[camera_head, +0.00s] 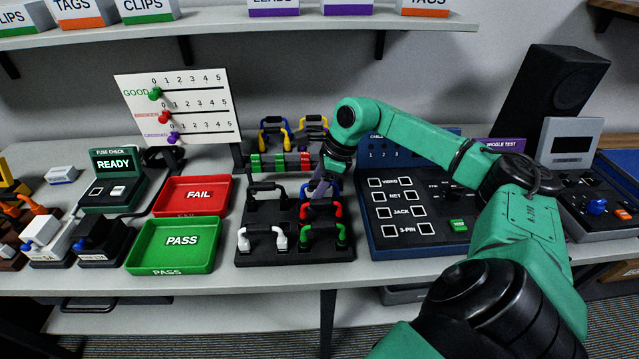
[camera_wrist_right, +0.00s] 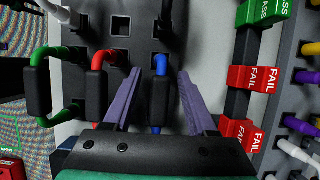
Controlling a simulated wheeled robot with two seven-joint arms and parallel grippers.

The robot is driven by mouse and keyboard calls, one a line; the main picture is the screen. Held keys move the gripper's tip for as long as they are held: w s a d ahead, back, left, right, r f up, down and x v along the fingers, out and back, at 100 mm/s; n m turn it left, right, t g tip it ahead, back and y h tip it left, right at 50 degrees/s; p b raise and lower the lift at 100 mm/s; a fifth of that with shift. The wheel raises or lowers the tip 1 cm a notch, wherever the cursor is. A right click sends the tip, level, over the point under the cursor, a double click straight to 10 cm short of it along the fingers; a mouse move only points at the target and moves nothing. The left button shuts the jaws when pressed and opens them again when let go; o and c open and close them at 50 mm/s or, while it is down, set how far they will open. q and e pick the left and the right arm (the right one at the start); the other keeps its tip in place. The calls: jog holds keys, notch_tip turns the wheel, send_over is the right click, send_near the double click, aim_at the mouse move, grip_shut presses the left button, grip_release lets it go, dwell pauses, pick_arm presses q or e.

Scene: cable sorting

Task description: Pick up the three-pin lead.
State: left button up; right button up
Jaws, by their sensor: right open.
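A dark block (camera_head: 257,218) on the bench holds several short leads with black grips. In the head view a white-ended lead (camera_head: 262,232) is front left, a green-ended lead (camera_head: 322,229) front right, and a red-ended lead (camera_head: 336,208) behind it. My right gripper (camera_head: 320,188) reaches down at the block's back right. In the right wrist view its purple fingers (camera_wrist_right: 160,73) are open on both sides of a blue-ended lead (camera_wrist_right: 160,100); I cannot tell whether they touch it. The red (camera_wrist_right: 97,80) and green (camera_wrist_right: 38,80) leads are left of it. Which lead is three-pin I cannot tell. My left gripper is not in view.
A green PASS tray (camera_head: 174,258) and a red FAIL tray (camera_head: 170,205) stand left of the block. A cable tester (camera_head: 418,244) stands close on the right. Behind is a rack with green and red clips (camera_head: 280,163) and more leads. A shelf (camera_head: 230,22) runs above.

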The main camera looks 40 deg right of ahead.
grip_shut()
jog(key=shift+r, duration=0.25)
notch_tip(320, 180, up, 23)
jog(key=p, duration=0.6)
jog(key=shift+f, duration=0.2)
